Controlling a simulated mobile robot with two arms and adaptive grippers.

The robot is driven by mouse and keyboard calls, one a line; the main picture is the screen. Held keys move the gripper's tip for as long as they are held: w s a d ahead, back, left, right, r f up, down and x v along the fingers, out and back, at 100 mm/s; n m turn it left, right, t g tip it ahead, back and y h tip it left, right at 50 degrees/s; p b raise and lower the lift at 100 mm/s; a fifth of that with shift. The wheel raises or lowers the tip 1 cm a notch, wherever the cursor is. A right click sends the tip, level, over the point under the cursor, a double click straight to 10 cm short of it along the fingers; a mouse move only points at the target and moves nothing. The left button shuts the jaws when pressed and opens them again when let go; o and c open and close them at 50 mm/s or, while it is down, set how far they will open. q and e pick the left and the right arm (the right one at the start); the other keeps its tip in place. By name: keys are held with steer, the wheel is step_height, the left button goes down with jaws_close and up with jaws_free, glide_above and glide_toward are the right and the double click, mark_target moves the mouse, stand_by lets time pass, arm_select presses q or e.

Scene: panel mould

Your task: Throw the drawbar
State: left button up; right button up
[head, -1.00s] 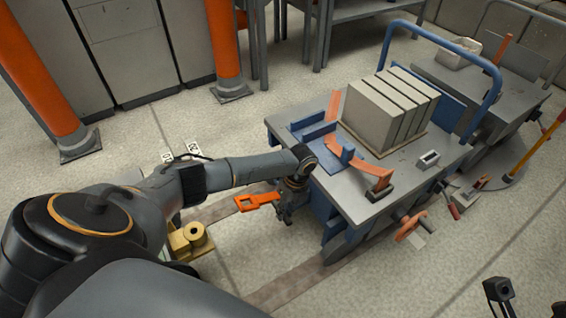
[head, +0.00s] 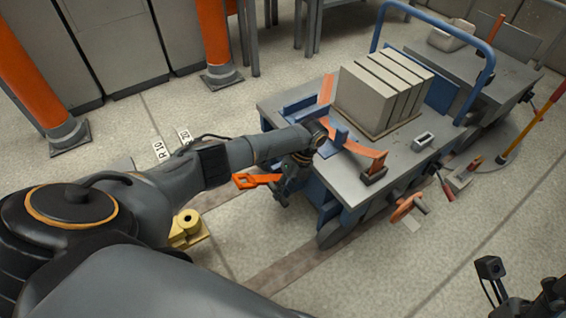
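An orange bar with a rectangular loop end (head: 258,181), which looks like the drawbar, sticks out left of the near end of a grey-topped blue cart (head: 290,106). My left gripper (head: 286,192) points down at the bar's right end, close beside the cart's near left corner. The wrist hides much of its fingers, so I cannot tell whether they close on the bar. Part of my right arm's end (head: 545,300) shows dark at the bottom right corner, far from the bar; its fingers are not clear.
Grey slabs (head: 375,95) stand on the cart, with an orange curved strip (head: 365,151) beside them. A second cart (head: 460,72) stands behind. A yellow block (head: 187,228) lies on the floor near my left arm. Orange posts (head: 217,35) stand at back left.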

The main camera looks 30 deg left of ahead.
arm_select(q)
steer(key=shift+o, duration=0.6)
steer(key=shift+s, duration=0.1)
steer(key=v, duration=1.2)
steer(key=shift+f, duration=0.1)
